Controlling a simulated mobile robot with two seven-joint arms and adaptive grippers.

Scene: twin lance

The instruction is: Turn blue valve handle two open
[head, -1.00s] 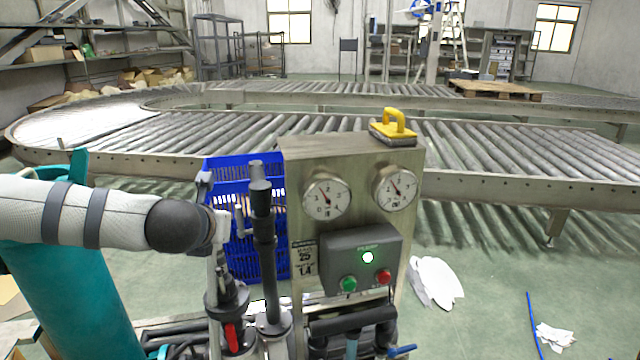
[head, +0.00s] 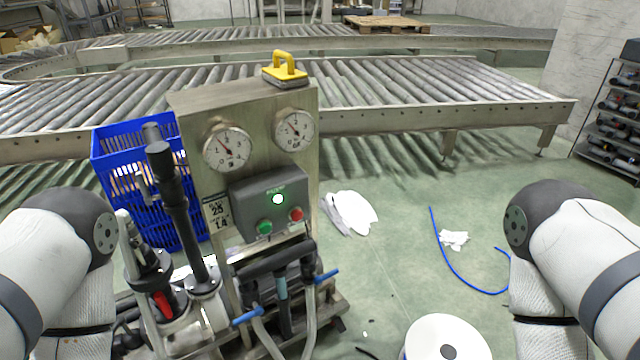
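A pump station stands in front of me, left of centre, with a metal panel (head: 190,105) carrying two gauges and a control box. One blue valve handle (head: 247,317) is low at the front, near a grey hose. Another blue valve handle (head: 327,275) sits further right, beside the pipes. I cannot tell which of them is number two. A red lever (head: 162,304) is on the left pipework. My left and right arms show at the lower left and lower right edges. Neither gripper is in view, and nothing of mine is seen touching a handle.
A blue crate (head: 108,165) stands behind the pipework. A yellow-handled tool (head: 286,70) rests on top of the panel. A white round reel (head: 445,338), white scraps (head: 350,212) and a blue hose (head: 447,257) lie on the floor at right. Roller conveyors (head: 400,95) cross behind.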

